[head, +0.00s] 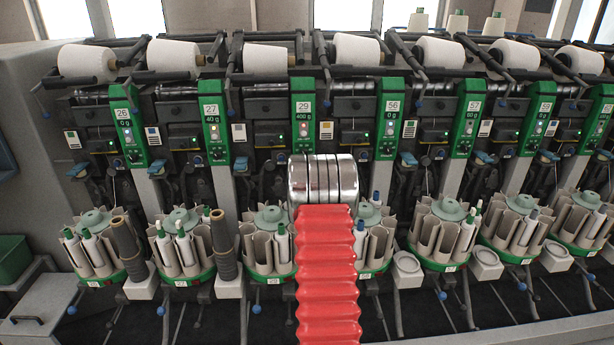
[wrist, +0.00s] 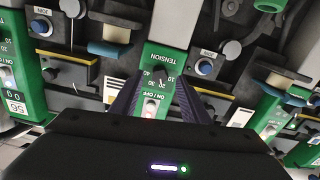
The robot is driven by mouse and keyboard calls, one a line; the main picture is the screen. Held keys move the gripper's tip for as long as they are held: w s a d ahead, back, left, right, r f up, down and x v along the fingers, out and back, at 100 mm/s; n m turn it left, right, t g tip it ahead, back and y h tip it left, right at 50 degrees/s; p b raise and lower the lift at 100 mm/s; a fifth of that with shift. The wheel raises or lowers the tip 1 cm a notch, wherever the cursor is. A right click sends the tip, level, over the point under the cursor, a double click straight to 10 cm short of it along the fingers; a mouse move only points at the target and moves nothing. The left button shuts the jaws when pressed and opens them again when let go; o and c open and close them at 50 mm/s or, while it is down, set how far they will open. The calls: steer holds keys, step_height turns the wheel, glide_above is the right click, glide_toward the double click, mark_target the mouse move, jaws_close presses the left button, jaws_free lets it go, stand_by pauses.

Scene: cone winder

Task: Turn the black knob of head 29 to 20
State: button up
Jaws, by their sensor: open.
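The green panel of head 29 (head: 304,108) stands upright in the middle of the head view, its display reading 400 g. My arm covers its lower part there, and my gripper is hidden. In the wrist view, upside down, a green panel (wrist: 170,53) marked TENSION lies between my fingers. The small black knob (wrist: 160,76) sits among dial numbers 10 to 40; its pointer is too small to read. My gripper (wrist: 159,82) is open, one dark finger on each side of the panel. I cannot tell how far the fingertips are from the knob.
A pale ON/OFF switch (wrist: 151,106) lies close to the knob. Panels 27 (head: 213,122) and 56 (head: 390,118) flank head 29. Blue-capped JOIN buttons (wrist: 204,67) and levers stick out beside the panel. Bobbin carousels (head: 272,240) stand below.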

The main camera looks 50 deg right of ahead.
steer(key=v, duration=1)
steer(key=shift+s+a, duration=0.25)
steer(key=shift+s, duration=0.05)
steer(key=w+a+r+n+y, duration=0.1)
steer(key=w+a+r+y, duration=0.15)
steer(key=a, duration=0.55)
steer(key=w+a+r+n+y, duration=0.1)
steer(key=w+a+r+y, duration=0.15)
steer(key=a, duration=0.55)
steer(key=s+a+r+n+y, duration=0.1)
steer(key=a+r+n+y, duration=0.15)
steer(key=a, duration=1.45)
steer(key=s+a+n+g+y, duration=0.1)
steer(key=s+a+g+y, duration=0.1)
steer(key=s+a, duration=0.5)
steer(key=s+a+n+g+y, duration=0.15)
steer(key=s+a, duration=0.25)
steer(key=a, duration=0.6)
steer(key=s+a+f+g+y, duration=0.1)
steer(key=s+a, duration=0.3)
steer(key=s, duration=0.3)
steer(key=s+a+n+g+y, duration=0.1)
steer(key=s+a, duration=0.3)
steer(key=s, duration=0.3)
steer(key=shift+s+a+f+g+y, duration=0.2)
steer(key=shift+a+f+g+y, duration=0.1)
steer(key=shift+f+g, duration=0.1)
